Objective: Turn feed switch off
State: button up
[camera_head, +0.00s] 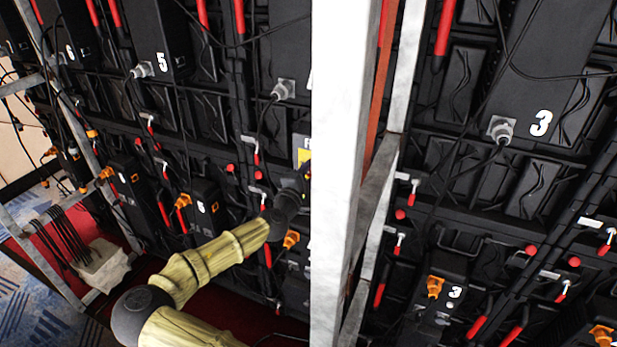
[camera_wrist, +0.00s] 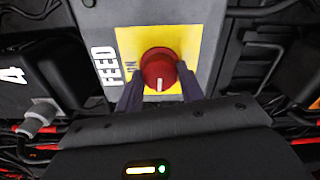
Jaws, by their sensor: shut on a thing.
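The feed switch is a round red knob (camera_wrist: 157,62) with a white line that points down toward my gripper. It sits on a yellow plate (camera_wrist: 192,42) on a grey box marked FEED (camera_wrist: 104,58), with the word ON beside the knob. My gripper (camera_wrist: 159,77) has one dark finger on each side of the knob and is shut on it. In the head view, only a sliver of the FEED box (camera_head: 301,143) shows, and the knob is hidden. My gripper's end there is partly hidden by the white post.
A wide white post (camera_head: 338,150) stands just right of my arm. Black video wall modules with cables, red handles and orange plugs surround the switch. A module numbered 4 (camera_wrist: 12,76) is left of the box. A metal frame (camera_head: 40,262) stands at lower left.

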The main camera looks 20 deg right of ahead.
jog(key=shift+n, duration=0.5)
jog(key=o, duration=1)
jog(key=shift+a, duration=0.1)
jog(key=b+v, duration=0.4)
jog(key=v, duration=1.3)
jog(key=shift+a, duration=0.1)
